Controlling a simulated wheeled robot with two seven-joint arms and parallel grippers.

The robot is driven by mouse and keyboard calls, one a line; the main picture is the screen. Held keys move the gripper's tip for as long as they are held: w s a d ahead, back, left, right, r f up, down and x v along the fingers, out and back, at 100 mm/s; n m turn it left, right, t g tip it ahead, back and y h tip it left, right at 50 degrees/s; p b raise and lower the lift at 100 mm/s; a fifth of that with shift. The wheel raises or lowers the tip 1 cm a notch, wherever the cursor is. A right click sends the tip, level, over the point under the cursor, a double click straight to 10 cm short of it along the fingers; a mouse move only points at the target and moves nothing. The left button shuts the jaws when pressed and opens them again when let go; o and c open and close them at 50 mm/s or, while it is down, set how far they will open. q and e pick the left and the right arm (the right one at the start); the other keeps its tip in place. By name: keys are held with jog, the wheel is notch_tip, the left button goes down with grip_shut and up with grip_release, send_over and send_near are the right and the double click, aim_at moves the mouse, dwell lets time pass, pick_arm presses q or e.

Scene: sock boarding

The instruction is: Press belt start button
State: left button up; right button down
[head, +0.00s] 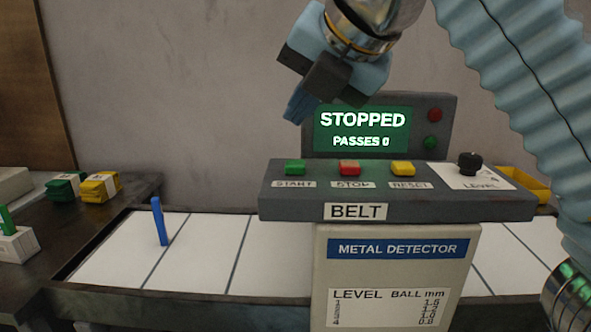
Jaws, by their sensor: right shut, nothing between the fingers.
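The green START button (295,167) sits at the left end of the sloped grey control panel (280,208) marked BELT. A red STOP button (349,167) and a yellow RESET button (402,168) sit to its right. The display (361,129) behind the panel reads STOPPED and PASSES 0. My right gripper (297,108) has blue fingertips, is shut and empty, and points down and left. It is above the START button and apart from it, in front of the display's upper left corner. My left gripper is not in view.
The white belt (200,255) runs behind the metal detector box (395,250). A blue stick (158,221) stands upright on its left part. A black LEVEL knob (469,163) is at the panel's right. Green (62,187) and yellow (99,187) items lie at the left.

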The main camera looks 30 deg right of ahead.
aim_at(301, 165)
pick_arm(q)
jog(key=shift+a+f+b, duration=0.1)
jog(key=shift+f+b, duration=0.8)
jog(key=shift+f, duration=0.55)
pick_arm(e)
jog(key=shift+f, duration=1.7)
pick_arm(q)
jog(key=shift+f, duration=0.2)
pick_arm(e)
jog(key=shift+f, duration=0.4)
